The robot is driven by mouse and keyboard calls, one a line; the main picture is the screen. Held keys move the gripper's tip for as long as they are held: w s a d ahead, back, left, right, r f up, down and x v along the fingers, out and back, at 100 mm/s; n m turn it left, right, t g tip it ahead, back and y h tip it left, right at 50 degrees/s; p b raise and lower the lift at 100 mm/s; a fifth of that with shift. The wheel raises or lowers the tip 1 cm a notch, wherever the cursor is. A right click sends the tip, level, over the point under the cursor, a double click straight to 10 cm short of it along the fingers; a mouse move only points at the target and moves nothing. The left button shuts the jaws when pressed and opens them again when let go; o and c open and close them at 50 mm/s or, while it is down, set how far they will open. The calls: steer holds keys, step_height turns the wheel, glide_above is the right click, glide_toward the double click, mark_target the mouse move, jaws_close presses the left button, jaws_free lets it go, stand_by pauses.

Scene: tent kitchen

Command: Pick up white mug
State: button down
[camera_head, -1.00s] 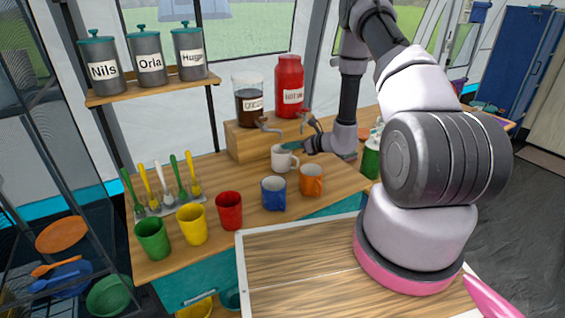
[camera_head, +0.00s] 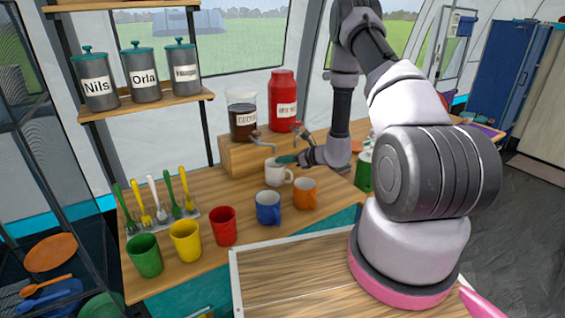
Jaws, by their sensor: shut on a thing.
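The white mug (camera_head: 275,175) stands upright on the wooden counter, or very close above it, behind the blue mug and in front of the drink dispensers. My gripper (camera_head: 287,159) reaches in from the right and is shut on the white mug at its upper right rim. The fingers are small in this view, and the exact contact is partly hidden by the hand. The mug's handle points to the right.
A blue mug (camera_head: 268,208) and an orange mug (camera_head: 304,193) stand just in front. Red (camera_head: 223,226), yellow (camera_head: 185,240) and green (camera_head: 145,255) cups stand to the left. Two dispensers with taps stand on a wooden block (camera_head: 235,152) behind.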

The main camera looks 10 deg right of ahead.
steer(key=shift+r, duration=0.35)
steer(key=shift+s+d, duration=0.15)
steer(key=s+d, duration=0.5)
steer(key=shift+s+d+r, duration=0.1)
steer(key=shift+s+d, duration=0.05)
steer(key=shift+s, duration=0.15)
step_height(320, 180, up, 14)
stand_by(0.3)
steer(key=shift+w, duration=0.1)
stand_by(2.9)
